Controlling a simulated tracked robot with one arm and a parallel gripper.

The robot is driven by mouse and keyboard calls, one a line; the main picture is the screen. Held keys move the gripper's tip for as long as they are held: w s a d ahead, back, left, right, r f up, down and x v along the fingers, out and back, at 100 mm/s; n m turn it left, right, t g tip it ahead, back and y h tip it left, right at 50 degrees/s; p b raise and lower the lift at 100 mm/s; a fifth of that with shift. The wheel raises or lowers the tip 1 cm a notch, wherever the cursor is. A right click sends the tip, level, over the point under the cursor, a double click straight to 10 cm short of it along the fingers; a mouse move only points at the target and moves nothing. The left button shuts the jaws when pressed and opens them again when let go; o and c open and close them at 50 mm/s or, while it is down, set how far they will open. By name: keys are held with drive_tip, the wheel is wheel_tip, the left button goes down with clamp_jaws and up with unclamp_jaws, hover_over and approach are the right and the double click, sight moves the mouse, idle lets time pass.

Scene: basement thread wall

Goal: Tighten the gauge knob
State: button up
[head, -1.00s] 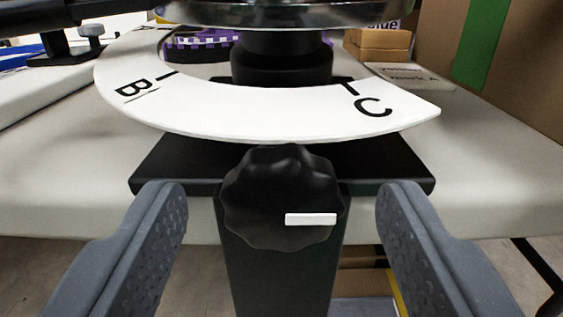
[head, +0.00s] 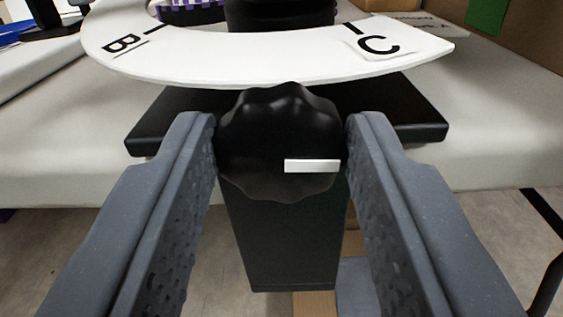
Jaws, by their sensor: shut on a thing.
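The gauge knob (head: 272,130) is black with a scalloped rim and faces me at the middle of the head view. A white mark (head: 312,166) on its face lies level and points to the right. My gripper (head: 281,140) is shut on the knob, with one grey textured finger at its left side and one at its right. The white curved dial plate (head: 250,55) stands above the knob, with the letter B at left and C at right. The knob sits on the front of a black post (head: 280,240) under a black base plate (head: 170,120).
A pale table (head: 60,160) extends behind and to both sides of the post. A cardboard box (head: 530,30) with a green strip stands at the back right. A dark table leg (head: 545,270) shows at lower right. The floor shows below the table.

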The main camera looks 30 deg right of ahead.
drive_tip(key=m, duration=0.4)
drive_tip(key=m+b, duration=0.1)
drive_tip(key=m, duration=0.1)
drive_tip(key=m+b, duration=0.1)
drive_tip(key=m, duration=0.1)
drive_tip(key=shift+d+m+b, duration=0.2)
drive_tip(key=shift+m+b, duration=0.1)
drive_tip(key=m+b, duration=0.2)
drive_tip(key=m, duration=0.1)
drive_tip(key=shift+f+m+b, duration=0.15)
drive_tip(key=shift+m+b, duration=0.15)
drive_tip(key=m+b, duration=0.4)
drive_tip(key=shift+f+m, duration=0.1)
drive_tip(key=shift+m, duration=0.2)
drive_tip(key=o, duration=1)
drive_tip(key=shift+s, duration=0.1)
